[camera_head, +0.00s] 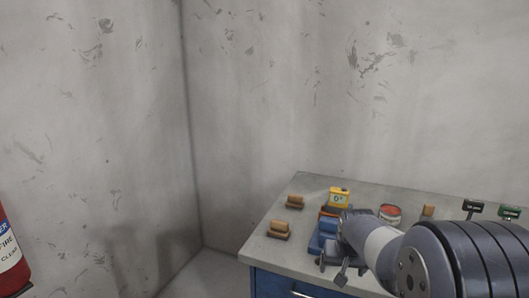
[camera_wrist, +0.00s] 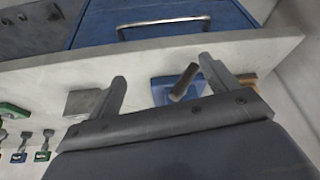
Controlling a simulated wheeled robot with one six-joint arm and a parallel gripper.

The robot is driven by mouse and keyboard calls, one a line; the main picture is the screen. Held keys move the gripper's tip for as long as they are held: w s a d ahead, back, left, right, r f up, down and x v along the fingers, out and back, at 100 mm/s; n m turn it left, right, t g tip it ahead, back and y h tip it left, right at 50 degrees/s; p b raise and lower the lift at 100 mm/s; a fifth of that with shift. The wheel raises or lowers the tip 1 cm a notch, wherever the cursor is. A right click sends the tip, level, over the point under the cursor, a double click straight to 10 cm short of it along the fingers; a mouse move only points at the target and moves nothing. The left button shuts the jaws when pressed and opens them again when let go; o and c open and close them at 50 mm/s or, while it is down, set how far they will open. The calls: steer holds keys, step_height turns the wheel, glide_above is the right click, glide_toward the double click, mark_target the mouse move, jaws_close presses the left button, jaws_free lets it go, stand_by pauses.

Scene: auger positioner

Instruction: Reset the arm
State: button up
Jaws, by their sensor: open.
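My gripper (camera_head: 331,270) is over the left part of the grey workbench (camera_head: 268,246) in the head view, at the end of my arm, which comes in from the lower right. It also shows in the wrist view (camera_wrist: 162,78), with its two fingers wide apart and nothing held between them. A blue device (camera_head: 326,232) stands on the bench just beyond the gripper. In the wrist view a blue piece (camera_wrist: 162,92) with a dark rod-like part (camera_wrist: 184,82) shows beyond the gap between the fingers. My arm hides part of the bench top.
Dark-topped items (camera_head: 473,207) are at right. A blue drawer with a metal handle (camera_wrist: 165,25) is below. A fire extinguisher (camera_head: 10,255) is at far left.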

steer(key=s+a+f+n, duration=0.1)
steer(key=a+f, duration=0.2)
steer(key=f, duration=0.5)
steer(key=shift+f+b, duration=0.35)
steer(key=shift+b, duration=0.1)
